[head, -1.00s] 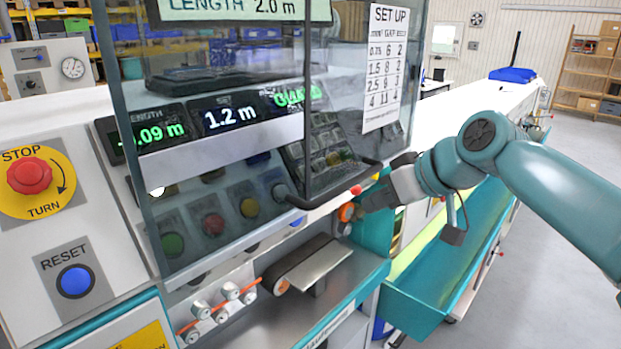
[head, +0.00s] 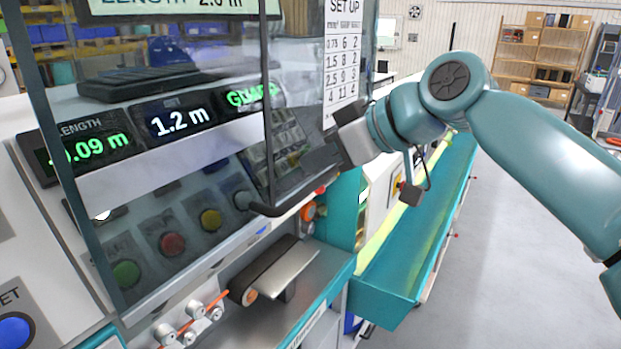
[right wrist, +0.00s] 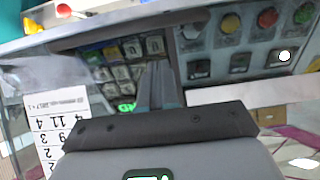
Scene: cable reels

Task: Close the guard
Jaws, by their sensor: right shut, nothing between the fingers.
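The guard (head: 160,215) is a clear tinted panel with dark edges, in front of the displays and the row of coloured buttons in the head view. Its black bar handle (head: 290,197) runs along the lower right part. My right gripper (head: 312,160) is shut and empty, at the panel's right side just above the handle's right end. I cannot tell whether it touches the guard. In the right wrist view the narrow shut fingers (right wrist: 155,85) point at the keypad and buttons. My left gripper is not in view.
Displays (head: 180,118) read 1.2 m and a partly hidden green guard word. A set-up sheet (head: 343,55) hangs to the right. A teal trough (head: 415,245) lies right, with open floor beyond.

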